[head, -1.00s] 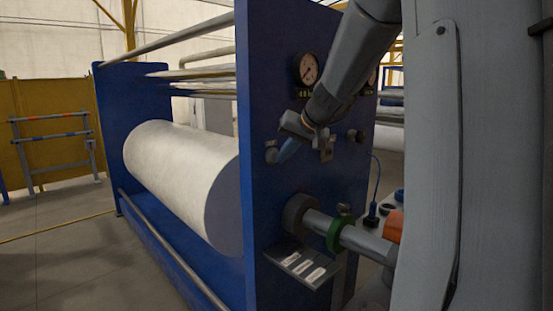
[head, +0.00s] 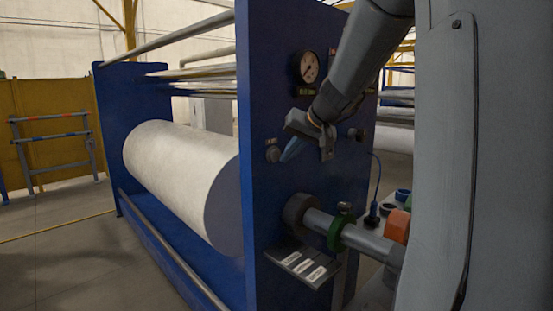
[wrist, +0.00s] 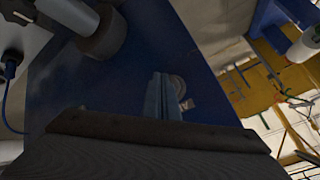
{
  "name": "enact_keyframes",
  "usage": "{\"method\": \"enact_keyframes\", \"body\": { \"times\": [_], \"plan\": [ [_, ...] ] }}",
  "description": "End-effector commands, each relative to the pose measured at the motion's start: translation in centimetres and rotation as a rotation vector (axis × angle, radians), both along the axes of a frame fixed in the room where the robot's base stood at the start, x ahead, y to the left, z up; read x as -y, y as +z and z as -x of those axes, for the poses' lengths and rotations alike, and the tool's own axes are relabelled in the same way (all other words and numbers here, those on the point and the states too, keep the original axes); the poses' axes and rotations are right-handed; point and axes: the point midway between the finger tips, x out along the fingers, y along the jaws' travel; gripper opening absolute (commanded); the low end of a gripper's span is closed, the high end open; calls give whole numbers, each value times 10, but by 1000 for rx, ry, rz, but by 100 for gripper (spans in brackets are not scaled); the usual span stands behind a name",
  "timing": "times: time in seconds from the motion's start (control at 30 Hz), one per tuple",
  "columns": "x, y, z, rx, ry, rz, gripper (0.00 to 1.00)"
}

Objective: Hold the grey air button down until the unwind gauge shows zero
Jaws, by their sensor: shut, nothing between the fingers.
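A round white-faced gauge (head: 308,67) is on the blue side panel of the machine, with a small dark label below it. Its needle reading is too small to tell. A round grey button (head: 272,151) sits lower on the panel, left of my gripper (head: 289,151). My gripper is shut and empty, its blue fingertips pointing down-left near the button. In the wrist view, the shut fingers (wrist: 163,97) are just beside the round button (wrist: 178,86). I cannot tell whether they touch it. My arm covers part of the panel to the right.
A white film roll (head: 180,180) lies left of the blue panel (head: 262,95). A shaft (head: 365,238) with a green collar (head: 340,230) juts from the panel below my gripper. A small labelled shelf (head: 303,266) sticks out under it.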

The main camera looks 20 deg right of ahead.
Motion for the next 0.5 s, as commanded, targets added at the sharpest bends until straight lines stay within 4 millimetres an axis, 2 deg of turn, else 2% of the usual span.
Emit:
{"method": "enact_keyframes", "body": {
  "times": [0.33,0.5],
  "plan": [
    [1,0,2,1,0,1,0],
    [6,0,14,1,-1,1,0]
  ]
}}
